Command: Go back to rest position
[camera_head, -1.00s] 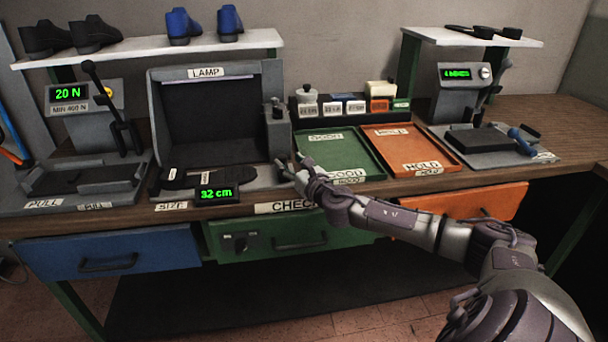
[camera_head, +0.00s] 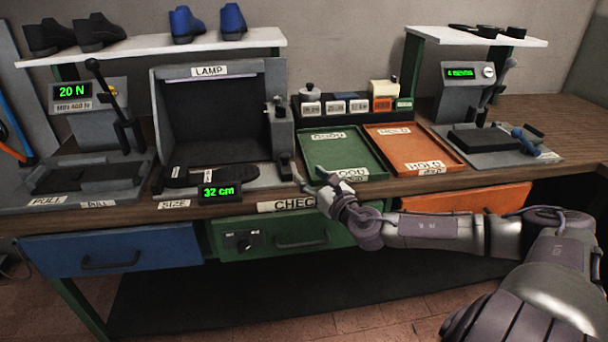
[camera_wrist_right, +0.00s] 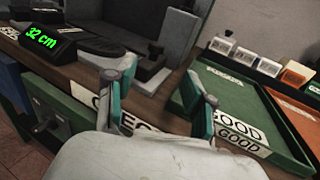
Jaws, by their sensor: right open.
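My right gripper (camera_head: 318,182) is open and empty in front of the bench's front edge, near the CHECK label and the green drawer (camera_head: 290,236). In the right wrist view its two fingers (camera_wrist_right: 160,106) stand apart with nothing between them. A dark shoe sole (camera_head: 215,174) lies at the foot of the lamp box (camera_head: 208,122), left of the gripper. The sole also shows in part in the right wrist view (camera_wrist_right: 103,46). My left gripper is not in view.
The green GOOD tray (camera_head: 338,150) and orange HOLD tray (camera_head: 415,147) look empty. The 32 cm display (camera_head: 219,192) stands at the front edge. A pull tester (camera_head: 88,150) is at left, a lever press (camera_head: 482,115) at right. Shoes stand on the left shelf (camera_head: 150,46).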

